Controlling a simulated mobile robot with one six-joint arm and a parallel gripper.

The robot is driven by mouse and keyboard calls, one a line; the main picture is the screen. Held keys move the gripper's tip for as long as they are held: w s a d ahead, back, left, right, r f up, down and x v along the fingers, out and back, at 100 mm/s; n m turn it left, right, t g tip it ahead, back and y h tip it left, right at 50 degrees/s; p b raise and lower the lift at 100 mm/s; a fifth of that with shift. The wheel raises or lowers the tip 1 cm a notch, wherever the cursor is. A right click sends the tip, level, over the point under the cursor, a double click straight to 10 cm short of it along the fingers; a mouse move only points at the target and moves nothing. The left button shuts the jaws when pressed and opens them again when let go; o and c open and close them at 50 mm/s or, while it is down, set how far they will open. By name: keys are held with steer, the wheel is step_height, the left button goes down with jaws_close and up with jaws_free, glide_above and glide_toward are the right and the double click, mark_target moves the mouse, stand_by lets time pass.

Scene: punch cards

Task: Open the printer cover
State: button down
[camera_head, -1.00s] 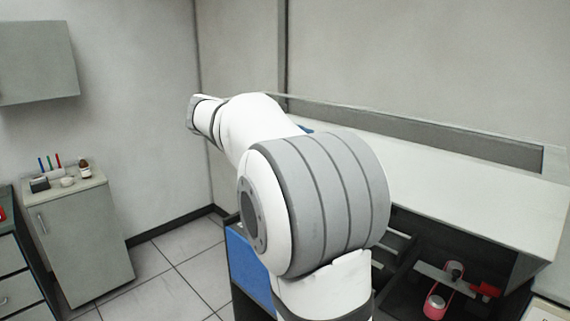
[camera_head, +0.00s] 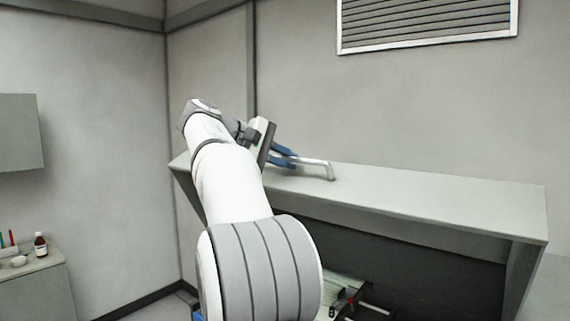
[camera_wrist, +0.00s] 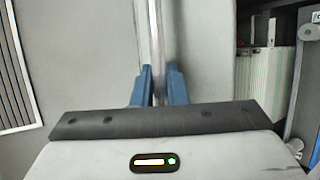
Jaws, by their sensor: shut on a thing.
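The printer cover (camera_head: 440,205) is a long pale grey panel, and it stands raised with a dark open gap below its front edge. A pale metal bar handle (camera_head: 318,163) is fixed on it. My gripper (camera_head: 291,158) has blue fingers and is shut on the handle's left end. In the wrist view, the blue fingers of my gripper (camera_wrist: 158,84) lie on both sides of the handle bar (camera_wrist: 154,35), with the cover surface (camera_wrist: 200,45) behind. The inside of the printer is partly hidden by my arm.
Green and dark machine parts (camera_head: 345,290) show in the opening under the cover. A wall vent (camera_head: 428,25) is above. A side cabinet (camera_head: 35,285) with a brown bottle (camera_head: 40,245) stands at the left, below a wall cupboard (camera_head: 18,132). Floor shows between cabinet and printer.

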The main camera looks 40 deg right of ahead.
steer(key=c, duration=1.5)
jaws_free()
steer(key=shift+w+a, duration=0.1)
steer(key=shift+o, duration=0.2)
